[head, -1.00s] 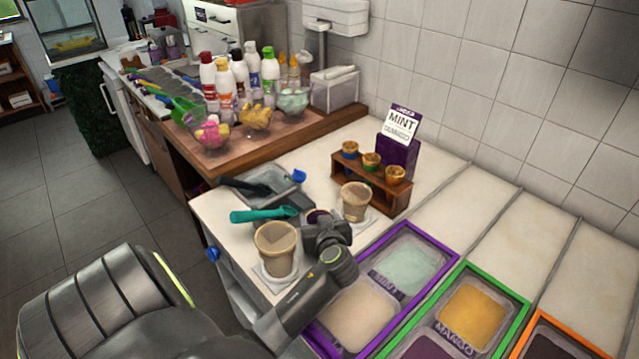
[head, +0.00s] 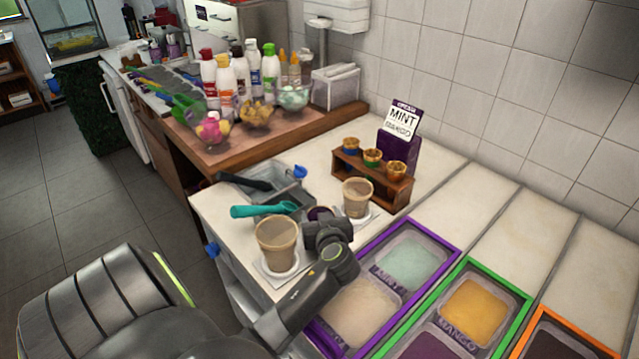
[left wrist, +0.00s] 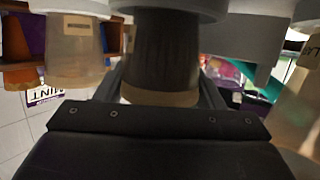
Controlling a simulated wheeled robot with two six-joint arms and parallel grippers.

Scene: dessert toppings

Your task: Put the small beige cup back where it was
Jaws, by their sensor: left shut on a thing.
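My left gripper (head: 322,232) is between two larger beige cups, low over the white counter. In the left wrist view, which is upside down, its jaws are closed on a small cup (left wrist: 165,50) with a dark-looking body and a beige band at its rim. I take this for the small beige cup. In the head view the gripper hides most of it; only a dark purple round top (head: 319,213) shows. A pale disc shows by its base in the wrist view; I cannot tell whether they touch. My right gripper is not in view.
A larger beige cup (head: 278,243) stands left of the gripper, another (head: 357,197) to its right. A teal scoop (head: 264,210) lies at a metal tray. Ice cream tubs (head: 405,262) are at right.

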